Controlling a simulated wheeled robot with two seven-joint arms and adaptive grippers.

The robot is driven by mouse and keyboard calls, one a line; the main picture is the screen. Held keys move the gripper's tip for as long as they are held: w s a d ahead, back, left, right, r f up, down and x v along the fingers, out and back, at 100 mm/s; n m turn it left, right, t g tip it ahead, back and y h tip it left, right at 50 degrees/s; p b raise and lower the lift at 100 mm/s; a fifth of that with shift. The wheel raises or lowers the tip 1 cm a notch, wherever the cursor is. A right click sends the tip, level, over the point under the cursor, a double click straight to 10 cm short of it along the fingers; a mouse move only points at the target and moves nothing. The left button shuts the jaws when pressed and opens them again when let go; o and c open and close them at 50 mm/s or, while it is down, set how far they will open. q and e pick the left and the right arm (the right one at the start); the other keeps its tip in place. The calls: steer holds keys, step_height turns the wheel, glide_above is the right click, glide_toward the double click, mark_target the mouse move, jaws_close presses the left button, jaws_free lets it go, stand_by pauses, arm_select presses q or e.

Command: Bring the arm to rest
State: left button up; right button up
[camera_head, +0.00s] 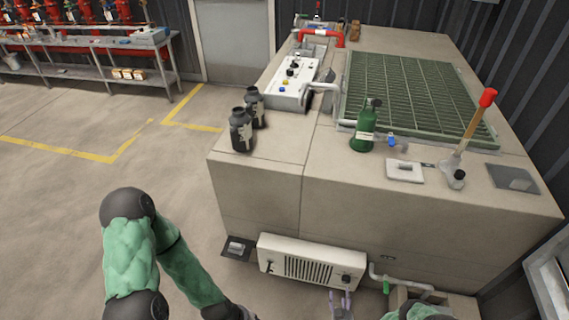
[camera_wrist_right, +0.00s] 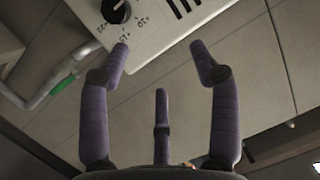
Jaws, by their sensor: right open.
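My right gripper (camera_head: 341,303) shows at the bottom of the head view, just below the white slotted control panel (camera_head: 310,265) on the front of the beige cabinet. In the right wrist view its purple fingers (camera_wrist_right: 158,62) are spread apart with nothing between them. The panel's black knob (camera_wrist_right: 116,10) is beyond the fingertips, at the top of that view, and no finger visibly touches it. My left arm (camera_head: 130,255) comes down at the left of the head view in a green sleeve. Its gripper is not visible.
The cabinet top (camera_head: 270,147) carries two dark bottles (camera_head: 241,131), a green bottle (camera_head: 364,128), a green grate (camera_head: 410,93) and a red-tipped lever (camera_head: 472,130). Pipes (camera_head: 400,281) run beside the panel at right. Open floor (camera_head: 60,210) lies left.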

steer(key=a+r+g+y+p, duration=0.3)
steer(key=a+r+g+y, duration=0.1)
steer(key=a+r+g, duration=0.4)
steer(key=s+a+r+g+p, duration=0.1)
steer(key=s+a+r+g, duration=0.1)
steer(key=s+r, duration=0.6)
steer(key=s+a+r+g+y+p, duration=0.1)
steer(key=s+a+r+g, duration=0.2)
steer(key=s+r, duration=0.5)
steer(key=shift+r+g+p, duration=0.3)
steer(key=shift+g+p, duration=0.05)
steer(key=shift+g, duration=0.35)
